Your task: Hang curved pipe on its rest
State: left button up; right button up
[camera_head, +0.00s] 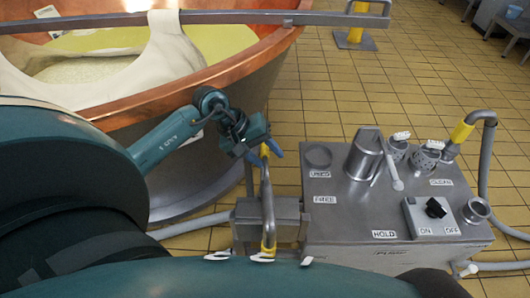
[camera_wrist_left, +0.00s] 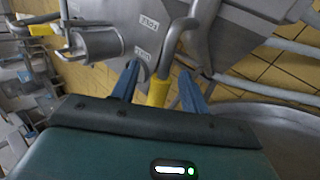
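The curved pipe (camera_head: 266,195) is a grey metal tube with a yellow section near its top and another near its lower end. It stands roughly upright at the left side of the steel console, in front of a boxy steel bracket (camera_head: 250,218). Whether that bracket is its rest, I cannot tell. My left gripper (camera_head: 263,150) is at the pipe's upper yellow section. In the left wrist view its two blue fingers (camera_wrist_left: 160,82) are apart, with a yellow pipe section (camera_wrist_left: 158,92) between them and gaps showing on both sides. My right gripper is not in view.
The steel console (camera_head: 340,205) carries a metal jug (camera_head: 365,155), cups and a switch box (camera_head: 430,216). Another yellow-gripped pipe (camera_head: 462,132) with a grey hose stands at its right. A copper vat (camera_head: 235,75) with a metal rail is at the left.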

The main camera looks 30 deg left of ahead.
pick_arm(q)
jog(key=shift+f, duration=0.15)
jog(key=v, duration=1.3)
jog(key=shift+r+p, duration=0.25)
jog(key=shift+p, duration=0.05)
